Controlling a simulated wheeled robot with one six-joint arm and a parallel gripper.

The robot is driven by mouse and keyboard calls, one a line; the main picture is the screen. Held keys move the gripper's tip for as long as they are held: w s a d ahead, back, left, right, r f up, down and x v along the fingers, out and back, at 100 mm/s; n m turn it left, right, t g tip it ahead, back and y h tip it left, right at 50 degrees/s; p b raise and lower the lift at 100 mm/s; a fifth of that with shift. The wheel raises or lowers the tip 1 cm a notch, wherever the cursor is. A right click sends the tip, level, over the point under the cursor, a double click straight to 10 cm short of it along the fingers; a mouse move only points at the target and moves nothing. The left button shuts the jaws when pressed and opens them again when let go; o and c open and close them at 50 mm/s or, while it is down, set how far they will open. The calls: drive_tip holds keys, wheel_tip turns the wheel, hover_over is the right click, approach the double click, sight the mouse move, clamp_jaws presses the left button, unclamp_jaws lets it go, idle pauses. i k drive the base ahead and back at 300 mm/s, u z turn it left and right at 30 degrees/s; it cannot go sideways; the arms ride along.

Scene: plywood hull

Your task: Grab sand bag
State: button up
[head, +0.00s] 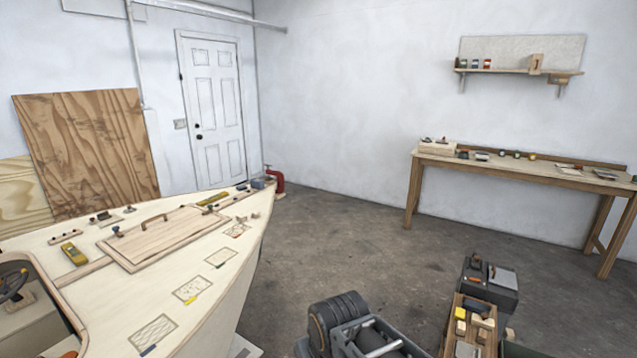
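I cannot make out a sand bag for sure in the head view. Small objects lie on the plywood hull (190,262) at the left, too small to identify with certainty. A small blue-grey block (257,184) sits near the far tip of the hull. My gripper's fingers do not show. Dark rounded and grey metal parts at the bottom centre look like my own arm.
A wooden hatch (165,238) with a handle lies on the hull deck. A yellow tool (74,254) lies left of it. A workbench (520,172) stands along the right wall. A toolbox (489,285) stands at bottom right. The floor (340,235) between hull and bench is clear.

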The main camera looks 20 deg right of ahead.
sight(256, 184)
drive_tip(key=z, duration=0.7)
drive_tip(key=i, duration=7.05)
drive_tip(key=u, duration=2.75)
drive_tip(key=i, duration=1.2)
drive_tip(key=u, duration=0.35)
